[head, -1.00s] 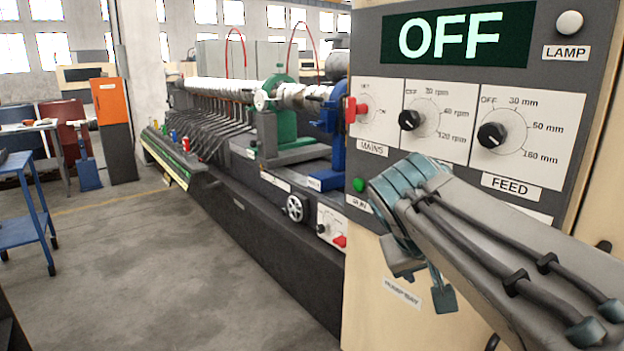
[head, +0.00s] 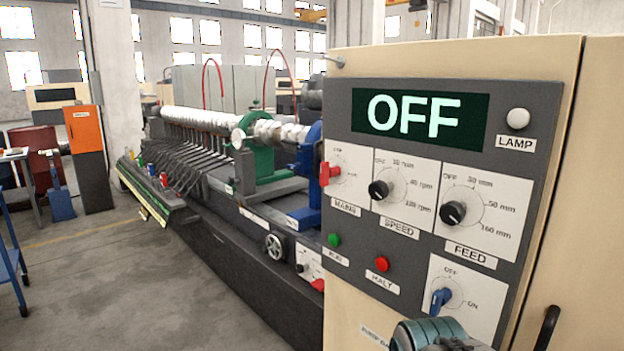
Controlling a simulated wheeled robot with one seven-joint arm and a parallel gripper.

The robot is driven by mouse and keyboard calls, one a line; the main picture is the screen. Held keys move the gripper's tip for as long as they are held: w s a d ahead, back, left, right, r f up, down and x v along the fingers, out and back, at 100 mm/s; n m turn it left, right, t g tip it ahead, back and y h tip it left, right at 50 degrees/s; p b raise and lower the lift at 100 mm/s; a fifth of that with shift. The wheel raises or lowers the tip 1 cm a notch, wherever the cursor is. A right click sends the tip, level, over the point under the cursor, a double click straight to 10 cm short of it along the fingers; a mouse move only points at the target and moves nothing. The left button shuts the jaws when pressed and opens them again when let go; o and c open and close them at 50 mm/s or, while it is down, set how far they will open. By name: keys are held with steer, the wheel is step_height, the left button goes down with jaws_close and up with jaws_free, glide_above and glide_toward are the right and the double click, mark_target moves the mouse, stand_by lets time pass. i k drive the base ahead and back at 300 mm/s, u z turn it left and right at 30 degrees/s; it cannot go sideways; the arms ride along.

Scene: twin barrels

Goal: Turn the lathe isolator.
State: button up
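The control cabinet (head: 343,300) fills the right side, with a dark panel and a green display reading OFF. No label reading isolator is legible. A red handle (head: 329,174) sits on the MAINS dial, turned sideways. A blue handle (head: 440,299) sits lower right on a plate marked OFF and ON; it hangs towards the lower left. A small red handle (head: 318,285) also shows low on the lathe, beside the cabinet. A teal part of my arm shows at the bottom edge, below the blue handle. My gripper's fingers are out of view.
SPEED (head: 379,190) and FEED (head: 453,213) knobs, a green button (head: 334,240) and a red HALT button (head: 382,264) share the panel. A dark door handle (head: 547,328) sticks out at right. The long lathe (head: 262,215) stands behind; floor at left is open.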

mark_target(326, 173)
steer(key=u, duration=0.35)
steer(key=i, duration=0.8)
steer(key=u, duration=0.75)
